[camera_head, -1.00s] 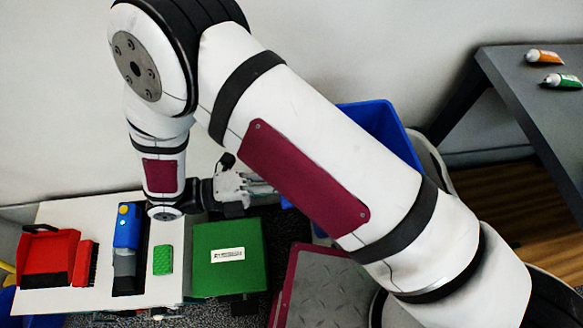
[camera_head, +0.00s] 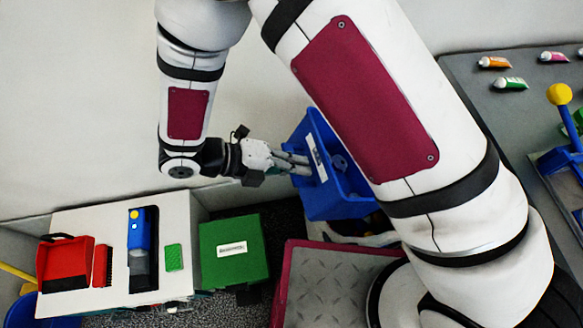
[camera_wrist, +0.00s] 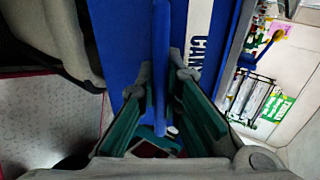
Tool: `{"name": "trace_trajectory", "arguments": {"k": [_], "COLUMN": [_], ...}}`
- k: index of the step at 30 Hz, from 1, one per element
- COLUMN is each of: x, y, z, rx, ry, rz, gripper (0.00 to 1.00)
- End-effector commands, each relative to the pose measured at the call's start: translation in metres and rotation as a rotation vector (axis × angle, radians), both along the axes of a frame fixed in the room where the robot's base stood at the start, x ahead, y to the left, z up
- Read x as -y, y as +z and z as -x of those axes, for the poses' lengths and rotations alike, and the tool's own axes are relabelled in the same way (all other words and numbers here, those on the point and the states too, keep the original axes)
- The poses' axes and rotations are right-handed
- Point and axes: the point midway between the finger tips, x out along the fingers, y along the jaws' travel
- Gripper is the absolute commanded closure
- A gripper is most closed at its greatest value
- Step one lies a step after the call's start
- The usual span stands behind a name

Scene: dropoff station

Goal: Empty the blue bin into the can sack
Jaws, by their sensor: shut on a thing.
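The blue bin (camera_head: 345,196) hangs in my gripper (camera_head: 299,164), held by its left side beside a white label. In the wrist view the fingers (camera_wrist: 162,90) close around a blue upright edge or handle (camera_wrist: 160,40) of the bin (camera_wrist: 112,28), and the label (camera_wrist: 198,32) reads "CAN" in part. The bin looks tilted, its opening partly toward the head camera. A dark blue rounded shape (camera_head: 340,162) shows inside; I cannot tell what it is. A pale grey rim (camera_head: 355,238) below the bin may be the can sack; my arm hides much of it.
A green box (camera_head: 234,262) and a white stand (camera_head: 75,220) with a red dustpan (camera_head: 64,262) are at the lower left. A metal tread plate (camera_head: 335,290) lies in front. A dark table (camera_head: 465,85) with several tubes is at the right.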

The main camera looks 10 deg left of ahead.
Motion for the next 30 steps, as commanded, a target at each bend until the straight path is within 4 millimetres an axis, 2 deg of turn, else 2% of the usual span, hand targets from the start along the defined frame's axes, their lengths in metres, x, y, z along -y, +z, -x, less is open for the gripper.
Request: {"name": "trace_trajectory", "arguments": {"k": [1,17,30], "x": [0.003,0.020,0.059], "y": [0.009,0.045,0.062], "z": [0.001,-0.007,-0.025], "rx": [-0.012,-0.140,-0.228], "ry": [-0.004,-0.003,-0.006], "rz": [-0.025,-0.312,-0.503], "gripper": [1.00,1.00,1.00]}}
